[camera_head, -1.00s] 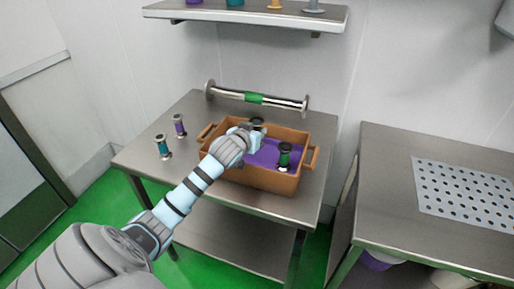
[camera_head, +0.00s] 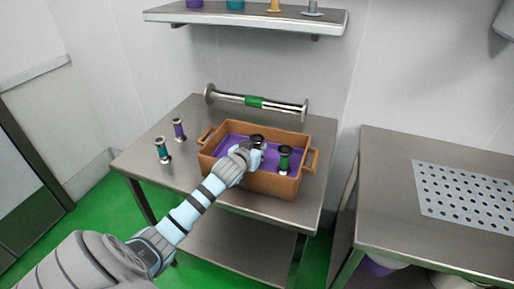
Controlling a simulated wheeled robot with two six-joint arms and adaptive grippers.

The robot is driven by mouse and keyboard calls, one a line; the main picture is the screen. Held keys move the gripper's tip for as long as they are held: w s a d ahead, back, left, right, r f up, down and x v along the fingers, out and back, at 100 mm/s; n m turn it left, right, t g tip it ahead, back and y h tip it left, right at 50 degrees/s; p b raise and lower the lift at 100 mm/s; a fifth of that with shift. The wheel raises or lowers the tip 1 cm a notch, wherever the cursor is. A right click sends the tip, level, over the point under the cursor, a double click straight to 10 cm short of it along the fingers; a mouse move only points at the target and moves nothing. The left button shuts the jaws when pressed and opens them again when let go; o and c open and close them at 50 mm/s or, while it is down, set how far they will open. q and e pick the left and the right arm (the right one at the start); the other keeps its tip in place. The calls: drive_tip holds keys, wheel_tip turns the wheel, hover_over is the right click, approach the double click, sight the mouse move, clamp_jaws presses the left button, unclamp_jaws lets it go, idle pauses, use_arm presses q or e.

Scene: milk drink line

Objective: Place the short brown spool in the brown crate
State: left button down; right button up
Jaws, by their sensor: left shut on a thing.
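The brown crate (camera_head: 270,182) stands on the steel table, with a purple bottom inside. My left gripper (camera_head: 258,149) is over the inside of the crate, shut on a spool (camera_head: 257,138). Only the dark top of this spool shows; its band colour and lower end are hidden by the gripper, so I cannot tell if it touches the crate bottom. A green-banded spool (camera_head: 284,160) with dark ends stands upright in the crate, to the right of the gripper. My right gripper is not in view.
A teal-banded spool (camera_head: 162,150) and a purple-banded spool (camera_head: 179,130) stand left of the crate. A long steel spool with a green band (camera_head: 254,102) lies behind it. A shelf (camera_head: 250,15) hangs above; a perforated counter (camera_head: 390,190) is at right.

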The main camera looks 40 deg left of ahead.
use_arm(q)
drive_tip(key=c, duration=1.4)
unclamp_jaws()
drive_tip(key=shift+s+f, duration=0.15)
drive_tip(key=shift+f, duration=0.3)
drive_tip(key=shift+o, duration=0.2)
drive_tip(key=shift+r, duration=0.15)
drive_tip(key=r+p+v, duration=0.1)
drive_tip(key=p+v, duration=0.2)
drive_tip(key=v, duration=0.9)
drive_tip(key=shift+d, duration=0.1)
